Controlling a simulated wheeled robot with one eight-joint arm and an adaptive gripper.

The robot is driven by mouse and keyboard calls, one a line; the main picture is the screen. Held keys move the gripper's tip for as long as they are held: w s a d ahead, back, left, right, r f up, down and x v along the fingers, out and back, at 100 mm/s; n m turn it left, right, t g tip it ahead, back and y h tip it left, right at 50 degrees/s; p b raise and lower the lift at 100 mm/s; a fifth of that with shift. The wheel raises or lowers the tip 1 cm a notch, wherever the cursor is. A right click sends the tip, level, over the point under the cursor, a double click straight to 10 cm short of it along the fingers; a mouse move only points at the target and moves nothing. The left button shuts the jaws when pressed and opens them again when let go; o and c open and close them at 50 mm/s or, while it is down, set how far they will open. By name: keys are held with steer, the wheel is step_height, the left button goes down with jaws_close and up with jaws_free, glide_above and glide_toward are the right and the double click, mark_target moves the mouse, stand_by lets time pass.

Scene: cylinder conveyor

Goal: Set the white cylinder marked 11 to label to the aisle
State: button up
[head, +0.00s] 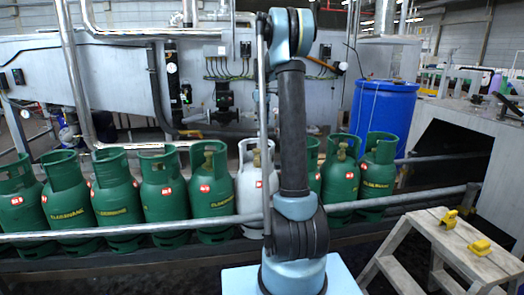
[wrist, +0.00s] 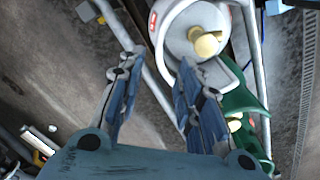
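The white cylinder (head: 249,190) stands upright in a row of green cylinders behind a metal rail, partly covered by my arm in the head view. No number 11 can be read on it. The wrist view shows its white collar and pale valve (wrist: 207,44) at the top, with a small red label on its side. My gripper (wrist: 160,66) is open and empty, its two blue-padded fingers spread apart. The right finger overlaps the collar's near edge in the picture; I cannot tell whether they touch. My gripper is not visible in the head view.
Several green cylinders (head: 116,190) stand close on both sides of the white one. The metal rail (head: 130,230) runs along their front. A wooden step stool (head: 418,222) with yellow pieces stands at the right. A blue drum (head: 384,112) stands behind the row.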

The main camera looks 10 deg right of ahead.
mark_target(262, 147)
step_height(262, 147, down, 15)
steer(key=shift+f, duration=0.1)
stand_by(0.4)
steer(key=shift+c, duration=0.6)
jaws_close()
